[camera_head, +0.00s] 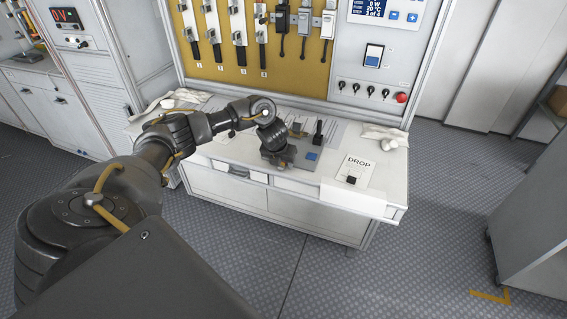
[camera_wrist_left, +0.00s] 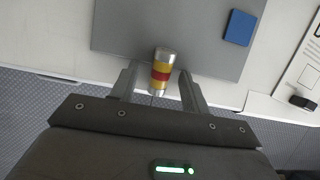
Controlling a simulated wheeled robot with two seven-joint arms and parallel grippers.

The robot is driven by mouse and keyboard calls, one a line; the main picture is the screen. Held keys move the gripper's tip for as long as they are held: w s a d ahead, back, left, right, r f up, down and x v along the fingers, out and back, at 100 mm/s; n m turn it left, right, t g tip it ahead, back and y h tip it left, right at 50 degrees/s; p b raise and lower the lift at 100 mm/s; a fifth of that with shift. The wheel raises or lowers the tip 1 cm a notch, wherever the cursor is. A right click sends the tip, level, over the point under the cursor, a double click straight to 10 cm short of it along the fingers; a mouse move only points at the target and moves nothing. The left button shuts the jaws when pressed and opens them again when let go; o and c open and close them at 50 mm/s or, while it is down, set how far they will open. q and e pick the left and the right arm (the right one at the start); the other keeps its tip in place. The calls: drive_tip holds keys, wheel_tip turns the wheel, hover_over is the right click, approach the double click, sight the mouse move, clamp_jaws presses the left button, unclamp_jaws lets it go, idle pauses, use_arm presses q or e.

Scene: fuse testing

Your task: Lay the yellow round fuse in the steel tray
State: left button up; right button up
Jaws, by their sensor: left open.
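The yellow round fuse (camera_wrist_left: 160,75), a short cylinder with a red middle band and metal end caps, shows in the left wrist view between the fingertips of my left gripper (camera_wrist_left: 158,82). The fingers are open, with a gap on either side of the fuse. I cannot tell whether it rests on anything. In the head view my left gripper (camera_head: 278,157) is low over the bench and hides the fuse. A flat grey plate (camera_wrist_left: 140,28) lies just beyond the fuse; I cannot tell whether it is the steel tray. My right gripper is out of view.
A blue block (camera_wrist_left: 239,27) lies on the grey plate and also shows in the head view (camera_head: 312,156). A card marked DROP (camera_head: 357,168) with a small black object (camera_head: 351,180) is to the right. White gloves (camera_head: 385,137) lie at the back right. A yellow panel (camera_head: 290,70) stands behind.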

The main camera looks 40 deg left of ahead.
use_arm(q)
clamp_jaws()
drive_tip(key=shift+r, duration=0.15)
drive_tip(key=shift+r, duration=0.2)
wheel_tip(320, 180, up, 2)
drive_tip(key=shift+w+r+b, duration=0.1)
drive_tip(key=shift+b, duration=0.3)
drive_tip(key=s+d+r+p, duration=0.2)
drive_tip(key=s+r+p, duration=0.1)
drive_tip(key=s+r, duration=0.2)
drive_tip(key=s+d+r+p, duration=0.3)
drive_tip(key=s+r, duration=0.2)
drive_tip(key=s, duration=0.3)
drive_tip(key=shift+s, duration=0.25)
